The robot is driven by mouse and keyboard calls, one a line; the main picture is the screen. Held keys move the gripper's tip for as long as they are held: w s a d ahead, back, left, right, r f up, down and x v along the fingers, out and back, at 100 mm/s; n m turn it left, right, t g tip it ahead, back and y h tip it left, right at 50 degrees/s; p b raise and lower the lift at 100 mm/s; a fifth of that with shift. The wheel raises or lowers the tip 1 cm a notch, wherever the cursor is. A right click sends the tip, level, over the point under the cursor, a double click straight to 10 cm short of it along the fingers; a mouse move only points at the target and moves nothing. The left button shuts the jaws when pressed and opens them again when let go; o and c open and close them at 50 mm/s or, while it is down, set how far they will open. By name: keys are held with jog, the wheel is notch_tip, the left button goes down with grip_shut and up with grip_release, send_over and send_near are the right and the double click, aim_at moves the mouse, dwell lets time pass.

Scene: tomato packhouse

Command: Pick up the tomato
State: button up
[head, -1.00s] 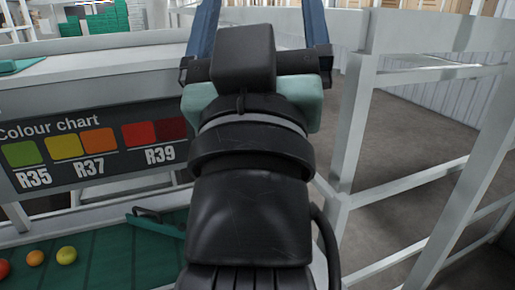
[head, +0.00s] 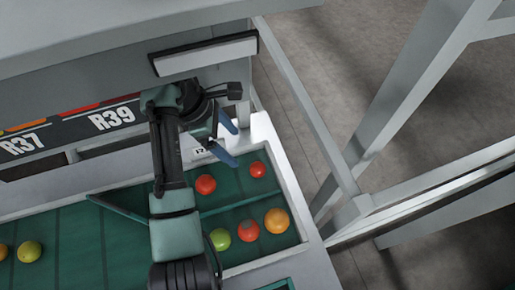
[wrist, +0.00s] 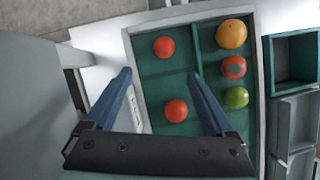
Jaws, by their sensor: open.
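The task names just a tomato, and several lie in a green-floored tray (head: 285,185). A red tomato (head: 205,184) and another red tomato (head: 257,169) lie in its far section. A green tomato (head: 220,239), a red tomato (head: 248,230) and an orange tomato (head: 276,221) lie in the near section. In the wrist view, that near-section red tomato (wrist: 233,67) has a greyish patch. My gripper (head: 236,148) is open and empty above the tray's far edge. In the wrist view a far-section red tomato (wrist: 176,110) appears between the blue fingers (wrist: 160,73), apart from both.
A green divider bar (head: 118,208) crosses the belt left of my arm, with a yellowish tomato (head: 29,251) farther left. The colour chart panel (head: 95,120) stands behind. Pale frame posts (head: 415,85) rise at right.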

aim_at(254, 167)
jog(key=x, duration=0.4)
jog(key=p+x, duration=0.1)
jog(key=x, duration=0.7)
jog(key=shift+s+d+f, duration=0.1)
jog(key=shift+s+d, duration=0.15)
jog(key=shift+s, duration=0.1)
jog(key=c, duration=1)
